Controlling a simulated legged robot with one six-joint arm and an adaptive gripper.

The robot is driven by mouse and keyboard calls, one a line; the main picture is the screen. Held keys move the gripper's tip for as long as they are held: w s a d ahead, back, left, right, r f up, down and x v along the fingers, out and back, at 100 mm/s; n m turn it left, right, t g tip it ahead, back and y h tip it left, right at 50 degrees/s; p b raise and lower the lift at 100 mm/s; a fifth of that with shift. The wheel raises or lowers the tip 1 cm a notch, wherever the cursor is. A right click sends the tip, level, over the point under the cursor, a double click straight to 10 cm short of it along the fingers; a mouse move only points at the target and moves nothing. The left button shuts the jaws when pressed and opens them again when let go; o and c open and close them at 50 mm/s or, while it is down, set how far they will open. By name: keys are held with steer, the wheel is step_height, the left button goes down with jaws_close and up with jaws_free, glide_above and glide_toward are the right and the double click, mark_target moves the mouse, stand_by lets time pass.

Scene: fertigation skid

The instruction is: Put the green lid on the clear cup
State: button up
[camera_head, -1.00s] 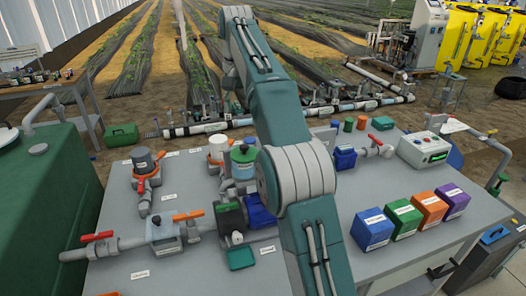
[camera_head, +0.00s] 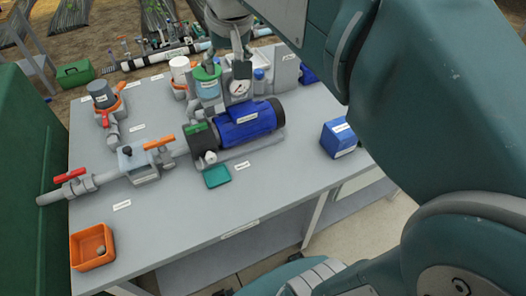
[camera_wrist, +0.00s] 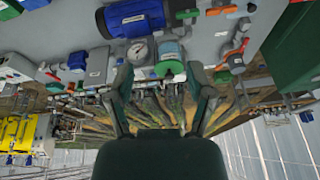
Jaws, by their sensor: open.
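The clear cup (camera_head: 208,89) looks teal-tinted and stands in the pipework at the back of the grey bench. A green lid (camera_head: 206,73) shows at its top; I cannot tell whether it is fully seated. The wrist view appears upside down and shows the cup (camera_wrist: 171,48) with the green lid (camera_wrist: 170,68) at its open-air end. My gripper (camera_head: 240,62) hangs at the back of the bench, just right of the cup in the head view. In the wrist view my gripper (camera_wrist: 165,82) is open and empty, its fingers spread to either side of the lid's line of sight.
A pressure gauge (camera_head: 239,87) and blue pump (camera_head: 249,121) stand close to the cup. An orange-handled valve (camera_head: 159,143) lies left. The front middle is clear.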

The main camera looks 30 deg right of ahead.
steer(key=s+f+n+t, duration=0.1)
steer(key=s+f+t, duration=0.1)
steer(key=s+f, duration=1)
steer(key=shift+s+f+n, duration=0.3)
steer(key=shift+s+f, duration=0.05)
steer(key=shift+s, duration=0.7)
steer(key=shift+c, duration=0.8)
steer(key=shift+s, duration=0.1)
